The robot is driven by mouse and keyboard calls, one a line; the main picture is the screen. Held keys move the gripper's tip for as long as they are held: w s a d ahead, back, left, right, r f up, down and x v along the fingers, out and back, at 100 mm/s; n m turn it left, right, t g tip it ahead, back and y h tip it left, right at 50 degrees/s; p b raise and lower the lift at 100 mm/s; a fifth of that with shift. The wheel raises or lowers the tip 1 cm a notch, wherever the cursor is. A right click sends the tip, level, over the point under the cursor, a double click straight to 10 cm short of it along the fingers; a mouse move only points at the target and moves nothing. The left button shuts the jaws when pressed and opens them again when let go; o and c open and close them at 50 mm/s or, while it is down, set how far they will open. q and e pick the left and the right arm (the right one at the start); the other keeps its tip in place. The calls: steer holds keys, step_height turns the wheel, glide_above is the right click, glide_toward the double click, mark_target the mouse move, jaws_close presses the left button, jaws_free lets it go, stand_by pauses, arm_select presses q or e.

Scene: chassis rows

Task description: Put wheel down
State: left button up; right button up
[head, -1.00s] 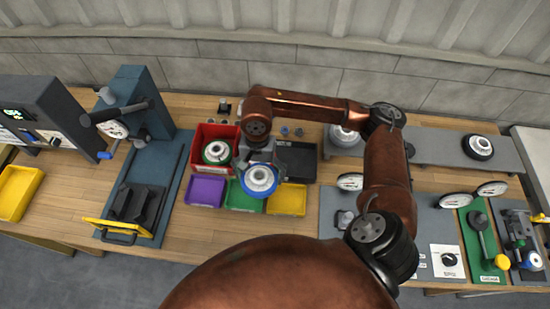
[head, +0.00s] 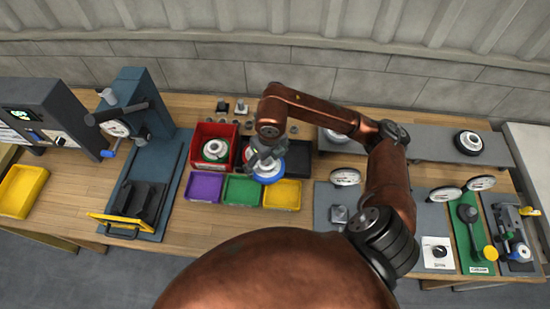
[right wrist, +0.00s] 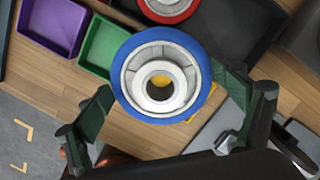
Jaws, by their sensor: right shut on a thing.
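My right gripper (head: 264,158) is shut on a wheel with a blue tyre and pale grey hub (head: 268,177). It holds the wheel over the bench around the small green and yellow bins. In the right wrist view the blue wheel (right wrist: 162,72) shows hub face to the camera, with a finger on either side. Whether its underside touches anything cannot be told. A green-ringed wheel (head: 215,149) sits in the red bin (head: 204,131). A red-ringed wheel (right wrist: 168,7) shows beyond the blue one in the right wrist view. My left gripper is not in view.
Purple (head: 204,187), green (head: 241,188) and yellow (head: 283,194) bins stand in a row at the front. A dark tray (head: 299,164) lies right of the wheel. A grey rail with a black-ringed wheel (head: 468,142) is at the back right. A blue press stands left.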

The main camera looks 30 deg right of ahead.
steer(key=shift+w+d+r+m, duration=0.1)
steer(key=shift+d+m, duration=0.15)
steer(key=shift+m, duration=0.85)
steer(key=shift+d, duration=0.3)
glide_toward(291, 159)
steer(key=shift+w+a+f, duration=0.2)
steer(key=shift+a+f, duration=0.4)
steer(key=shift+a, duration=0.15)
steer(key=shift+d+f, duration=0.25)
steer(key=shift+f, duration=0.05)
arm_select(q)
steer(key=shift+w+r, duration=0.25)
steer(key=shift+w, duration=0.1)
arm_select(e)
steer(key=shift+w+d+f, duration=0.1)
steer(key=shift+d+f, duration=0.05)
steer(key=shift+f, duration=0.75)
steer(key=shift+w+d+f, duration=0.1)
steer(key=shift+f, duration=0.8)
steer(key=shift+s, duration=0.1)
